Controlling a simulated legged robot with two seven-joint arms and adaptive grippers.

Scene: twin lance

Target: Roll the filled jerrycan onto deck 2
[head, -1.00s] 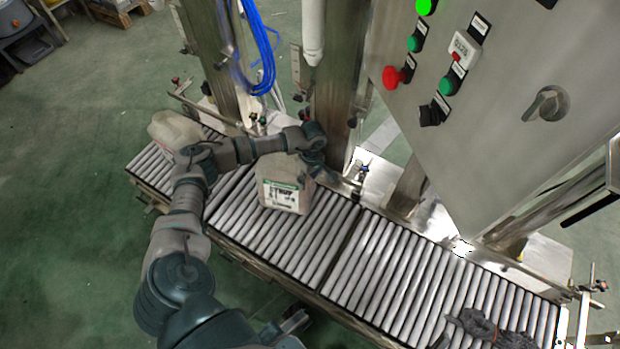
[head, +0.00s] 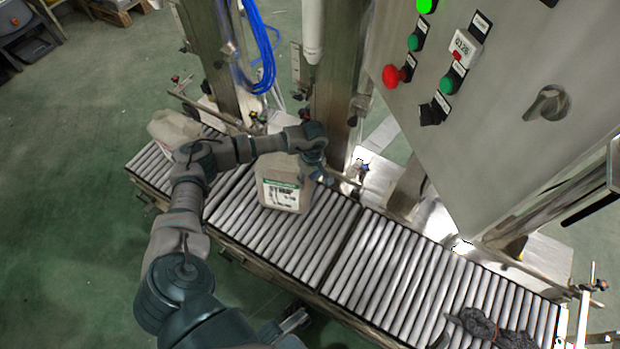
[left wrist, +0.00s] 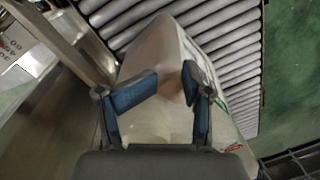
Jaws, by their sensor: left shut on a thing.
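The translucent whitish jerrycan (head: 286,196), with a green and white label, stands upright on the roller conveyor (head: 390,270), left of the seam between two roller sections. My left gripper (head: 318,172) is at the jerrycan's top right side. In the left wrist view, its two blue-padded fingers (left wrist: 163,88) are shut on the upper part of the jerrycan (left wrist: 165,120). The exact contact is partly hidden. I see no marking that tells which section is deck 2. My right gripper is not in view.
A second whitish jerrycan (head: 172,128) stands at the conveyor's left end. Steel posts (head: 335,95) and a control panel (head: 500,100) rise behind the rollers. A dark grey cloth-like thing (head: 490,328) lies at the right end. The rollers between are clear.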

